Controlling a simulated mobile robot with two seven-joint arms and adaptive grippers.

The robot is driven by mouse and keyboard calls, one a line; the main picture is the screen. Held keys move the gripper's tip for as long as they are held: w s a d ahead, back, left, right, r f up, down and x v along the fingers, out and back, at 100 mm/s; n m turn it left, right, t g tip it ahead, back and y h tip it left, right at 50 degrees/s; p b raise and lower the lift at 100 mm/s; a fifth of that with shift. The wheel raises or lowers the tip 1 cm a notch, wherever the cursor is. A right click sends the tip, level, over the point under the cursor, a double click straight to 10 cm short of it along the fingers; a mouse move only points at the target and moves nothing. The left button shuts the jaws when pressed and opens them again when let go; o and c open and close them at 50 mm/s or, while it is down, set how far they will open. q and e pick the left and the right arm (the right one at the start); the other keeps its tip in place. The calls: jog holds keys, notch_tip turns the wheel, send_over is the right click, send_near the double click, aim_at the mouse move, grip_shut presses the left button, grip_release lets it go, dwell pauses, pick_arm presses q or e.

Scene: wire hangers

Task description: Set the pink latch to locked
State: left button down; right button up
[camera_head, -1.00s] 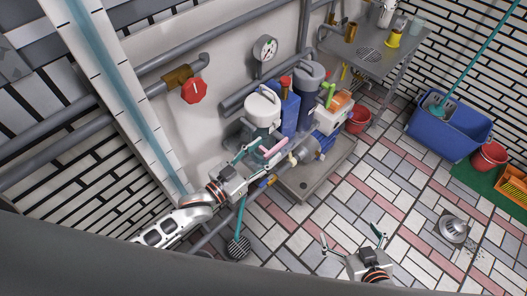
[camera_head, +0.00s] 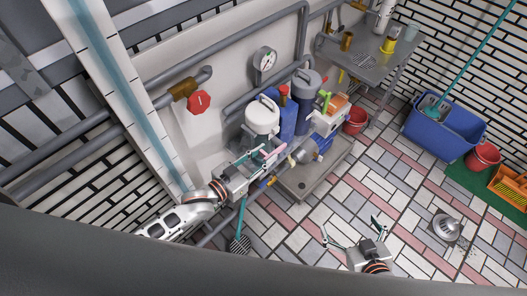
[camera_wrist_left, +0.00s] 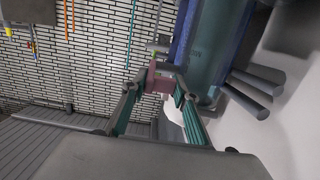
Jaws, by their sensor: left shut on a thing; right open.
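The pink latch (camera_head: 275,153) shows in the head view as a small bar in front of the pump equipment, beside a grey horizontal pipe. My left gripper (camera_head: 264,156) reaches in from the lower left and is shut on the latch. In the left wrist view the pink latch (camera_wrist_left: 159,76) sits between the teal-padded fingertips (camera_wrist_left: 157,80), which partly hide it. Its locked or unlocked setting cannot be read. My right gripper (camera_head: 350,231) is open and empty above the tiled floor, well to the right of the latch.
A white canister (camera_head: 262,118) and blue-grey containers (camera_head: 306,95) stand behind the latch. A blue mop bucket (camera_head: 443,130) stands right. The central tiled floor is mostly clear.

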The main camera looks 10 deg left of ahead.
pick_arm(q)
jog(key=shift+w+r, duration=0.1)
jog(key=shift+r, duration=0.05)
jog(key=c, duration=1.5)
grip_release()
jog(key=v, duration=1.2)
jog(key=shift+c, duration=0.6)
